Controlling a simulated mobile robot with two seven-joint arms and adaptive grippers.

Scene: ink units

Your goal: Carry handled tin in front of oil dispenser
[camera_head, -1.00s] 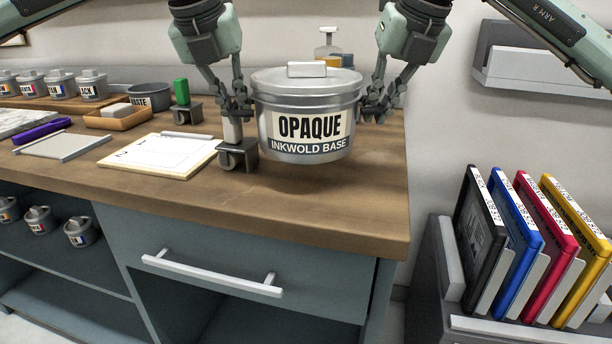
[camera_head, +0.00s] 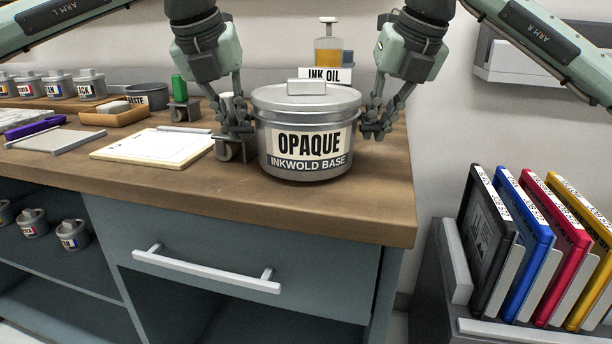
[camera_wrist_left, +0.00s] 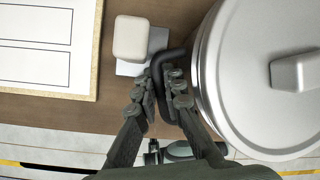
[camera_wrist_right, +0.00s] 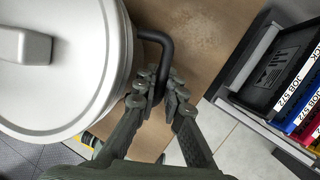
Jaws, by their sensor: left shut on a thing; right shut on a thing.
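The handled tin (camera_head: 305,168) is a large grey lidded pot labelled OPAQUE INKWOLD BASE. It is upright at the right part of the wooden worktop; whether its base touches the wood is hard to tell. My left gripper (camera_head: 243,134) is shut on its dark left side handle, seen in the left wrist view (camera_wrist_left: 170,70). My right gripper (camera_head: 372,130) is shut on the right side handle, seen in the right wrist view (camera_wrist_right: 160,65). The oil dispenser (camera_head: 328,47), with amber liquid and an INK OIL sign (camera_head: 326,75), stands behind the tin, its lower part hidden.
A small clamp-like block (camera_head: 229,148) stands close to the tin's left. A clipboard with paper (camera_head: 152,147), a tan tray (camera_head: 114,115) and a green-topped block (camera_head: 180,90) lie further left. The worktop's front right (camera_head: 375,205) is clear. Coloured binders (camera_head: 535,245) stand right, beyond its edge.

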